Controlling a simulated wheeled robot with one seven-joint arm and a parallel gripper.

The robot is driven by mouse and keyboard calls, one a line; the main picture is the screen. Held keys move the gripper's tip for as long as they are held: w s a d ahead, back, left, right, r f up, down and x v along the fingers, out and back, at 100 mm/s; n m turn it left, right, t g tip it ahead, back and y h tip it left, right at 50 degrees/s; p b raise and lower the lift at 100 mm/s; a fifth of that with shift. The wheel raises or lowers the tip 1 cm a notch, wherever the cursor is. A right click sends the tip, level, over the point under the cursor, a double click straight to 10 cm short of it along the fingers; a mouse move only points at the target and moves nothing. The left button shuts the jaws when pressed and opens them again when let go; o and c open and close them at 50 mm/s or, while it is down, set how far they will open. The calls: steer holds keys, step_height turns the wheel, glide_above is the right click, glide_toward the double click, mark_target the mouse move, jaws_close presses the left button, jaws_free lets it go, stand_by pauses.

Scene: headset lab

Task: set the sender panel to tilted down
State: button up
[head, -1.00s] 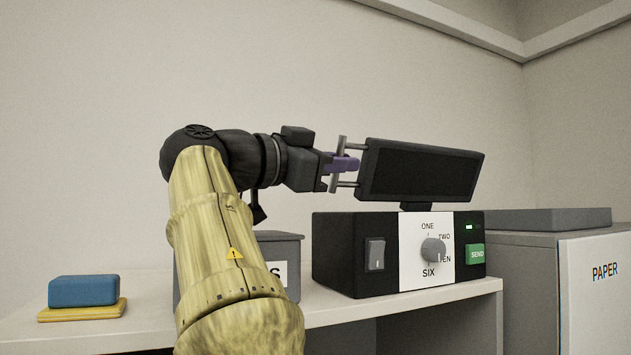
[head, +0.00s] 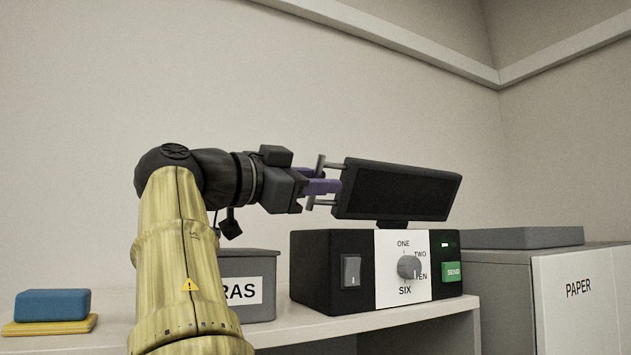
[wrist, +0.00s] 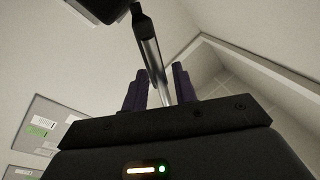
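The sender panel (head: 396,191) is a flat dark screen on a short neck above the black sender box (head: 322,270). In the head view it leans, its top edge set to the right of its bottom edge. A grey bar handle (head: 319,165) stands off its left side on two pegs. My gripper (head: 322,186) is at this handle, its purple fingers apart. In the wrist view, the fingers (wrist: 158,88) stand on either side of the metal bar (wrist: 150,58), with narrow gaps showing. Whether a finger touches the bar is unclear.
The box carries a rocker switch (head: 351,270), a grey dial (head: 409,267) and a green SEND button (head: 452,272). A grey labelled bin (head: 250,262) stands left of it, partly behind my arm. A blue block (head: 52,303) lies further left. A PAPER cabinet (head: 540,290) is at right.

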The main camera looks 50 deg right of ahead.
stand_by(0.3)
steer(key=b+v, duration=0.1)
steer(key=v, duration=1.6)
steer(key=shift+a+b, duration=0.25)
steer(key=shift+b, duration=0.15)
steer(key=shift+r, duration=0.1)
steer(key=shift+w, duration=0.25)
